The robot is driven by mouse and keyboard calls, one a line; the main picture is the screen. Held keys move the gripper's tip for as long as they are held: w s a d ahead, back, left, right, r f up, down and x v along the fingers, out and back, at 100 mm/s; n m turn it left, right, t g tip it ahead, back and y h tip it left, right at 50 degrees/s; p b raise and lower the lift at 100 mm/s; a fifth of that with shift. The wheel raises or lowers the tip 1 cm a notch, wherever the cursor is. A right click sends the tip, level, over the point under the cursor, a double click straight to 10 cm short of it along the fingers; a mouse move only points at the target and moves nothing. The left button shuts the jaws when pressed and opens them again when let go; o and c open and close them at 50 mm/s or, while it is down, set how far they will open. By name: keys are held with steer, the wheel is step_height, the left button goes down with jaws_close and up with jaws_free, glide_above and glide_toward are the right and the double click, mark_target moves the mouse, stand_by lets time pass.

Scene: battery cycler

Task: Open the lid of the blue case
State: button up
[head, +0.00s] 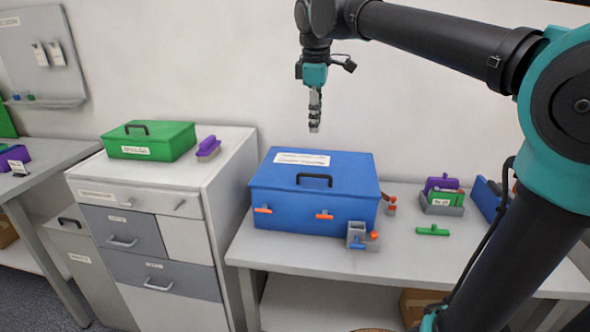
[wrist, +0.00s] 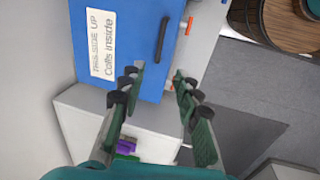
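The blue case (head: 315,196) stands on the light table, its lid shut. The lid (head: 345,166) has a black handle (head: 314,180) and a white label, and two orange latches (head: 263,209) show on the front. My gripper (head: 314,128) hangs above the case in the head view, pointing down and touching nothing. In the wrist view my gripper (wrist: 157,82) has its fingers apart with nothing between them. The case lid (wrist: 135,40) and its handle (wrist: 162,40) lie beyond the fingertips there. The back of the case is hidden.
A small grey holder (head: 356,235) stands close in front of the case's right corner. A green piece (head: 432,231) and a grey tray (head: 442,209) with coloured parts lie to the right. A green case (head: 150,141) sits on the cabinet at left. The wall is behind.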

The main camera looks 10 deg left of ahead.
glide_toward(312, 175)
steer(key=f, duration=0.2)
steer(key=w+f, duration=0.1)
steer(key=f, duration=0.2)
steer(key=w+f, duration=0.1)
steer(key=f, duration=0.1)
steer(key=shift+f, duration=0.25)
jaws_close()
stand_by(0.4)
